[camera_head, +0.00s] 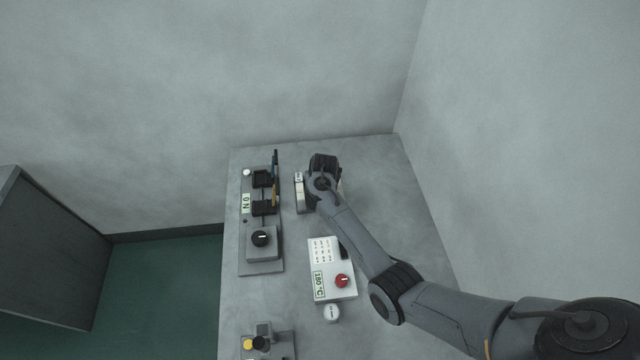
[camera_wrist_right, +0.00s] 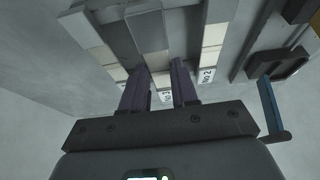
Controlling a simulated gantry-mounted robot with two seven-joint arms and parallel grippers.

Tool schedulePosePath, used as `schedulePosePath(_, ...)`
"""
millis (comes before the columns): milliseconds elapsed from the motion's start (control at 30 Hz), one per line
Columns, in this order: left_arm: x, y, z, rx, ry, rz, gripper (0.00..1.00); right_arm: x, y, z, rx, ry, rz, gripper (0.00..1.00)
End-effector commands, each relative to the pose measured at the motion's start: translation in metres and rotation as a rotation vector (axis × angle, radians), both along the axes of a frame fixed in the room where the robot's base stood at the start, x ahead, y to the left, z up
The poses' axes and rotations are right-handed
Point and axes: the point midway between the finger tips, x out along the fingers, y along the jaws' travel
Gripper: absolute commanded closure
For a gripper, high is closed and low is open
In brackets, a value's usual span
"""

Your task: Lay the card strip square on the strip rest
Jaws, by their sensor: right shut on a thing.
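My right gripper (camera_wrist_right: 158,78) reaches in between pale and grey strip-like pieces in the right wrist view. Its two dark fingers are shut on a pale piece (camera_wrist_right: 160,80), which I take to be the card strip; little of it shows between the fingertips. Grey bands and cream blocks (camera_wrist_right: 102,54) lie just beyond the fingers, with a tag reading "No 2" (camera_wrist_right: 207,75) to the right. I cannot tell which of these is the strip rest. In the head view, my right gripper (camera_head: 323,163) hides most of this spot; a pale block (camera_head: 299,192) shows beside it. My left gripper is not in view.
A white control box (camera_head: 331,268) reading 180 °C stands nearer. The grey table (camera_head: 385,165) is bare to the right.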

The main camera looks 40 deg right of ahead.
Motion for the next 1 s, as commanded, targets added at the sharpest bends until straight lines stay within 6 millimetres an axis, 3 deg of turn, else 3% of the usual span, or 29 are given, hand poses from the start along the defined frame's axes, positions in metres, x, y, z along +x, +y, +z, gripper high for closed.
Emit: schedulePosePath(1000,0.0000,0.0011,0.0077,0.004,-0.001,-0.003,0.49,-0.0002,0.0006,0.0003,0.000,0.001,0.002,1.00)
